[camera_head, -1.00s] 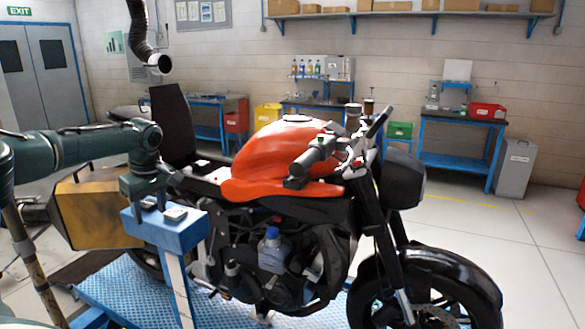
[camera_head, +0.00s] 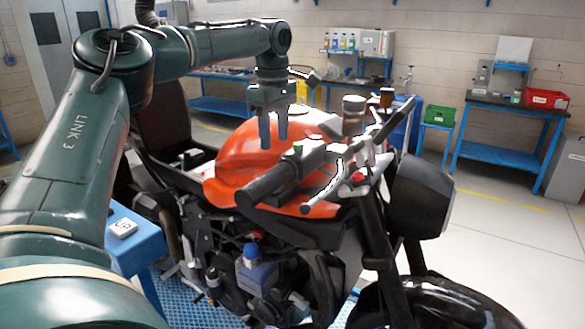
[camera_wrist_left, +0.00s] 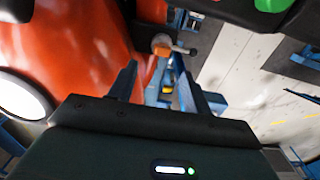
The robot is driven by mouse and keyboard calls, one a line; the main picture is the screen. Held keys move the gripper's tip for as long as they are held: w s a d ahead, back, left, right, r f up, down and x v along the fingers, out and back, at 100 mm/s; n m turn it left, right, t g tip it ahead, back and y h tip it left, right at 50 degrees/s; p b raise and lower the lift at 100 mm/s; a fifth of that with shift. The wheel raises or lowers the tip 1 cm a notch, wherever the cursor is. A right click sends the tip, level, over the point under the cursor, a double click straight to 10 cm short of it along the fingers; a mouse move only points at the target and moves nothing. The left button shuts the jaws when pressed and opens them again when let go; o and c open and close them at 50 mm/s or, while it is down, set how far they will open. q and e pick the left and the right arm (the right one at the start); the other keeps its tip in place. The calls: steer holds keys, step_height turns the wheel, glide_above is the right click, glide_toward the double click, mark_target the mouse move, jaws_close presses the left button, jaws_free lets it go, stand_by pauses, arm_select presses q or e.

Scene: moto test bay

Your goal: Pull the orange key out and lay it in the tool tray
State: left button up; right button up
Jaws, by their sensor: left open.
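My left gripper (camera_head: 274,140) points down over the red fuel tank (camera_head: 240,165) of the motorcycle, fingers apart and empty. In the left wrist view, a small orange piece (camera_wrist_left: 161,45), likely the key, lies beyond the fingertips (camera_wrist_left: 158,88), roughly in line with the gap and apart from them. A short metal rod sticks out to its right. I cannot pick out the key in the head view. I cannot identify the tool tray for sure; a blue stand (camera_head: 122,251) at the left carries a white labelled item (camera_head: 122,228). My right gripper is not in view.
The handlebar grip (camera_head: 270,182) lies just in front of the gripper, and two capped cylinders (camera_head: 353,112) stand to its right. Workbenches (camera_head: 510,112) stand behind.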

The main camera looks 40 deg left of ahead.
arm_select(q)
steer(key=shift+s+r, duration=0.1)
steer(key=shift+s, duration=0.15)
steer(key=shift+w+f+b, duration=0.1)
steer(key=shift+f+b, duration=0.3)
steer(key=shift+f, duration=4.15)
steer(key=shift+r+p, duration=0.1)
steer(key=shift+p, duration=0.3)
steer(key=shift+c, duration=0.3)
jaws_close()
steer(key=shift+d+r, duration=0.1)
steer(key=shift+r, duration=2.85)
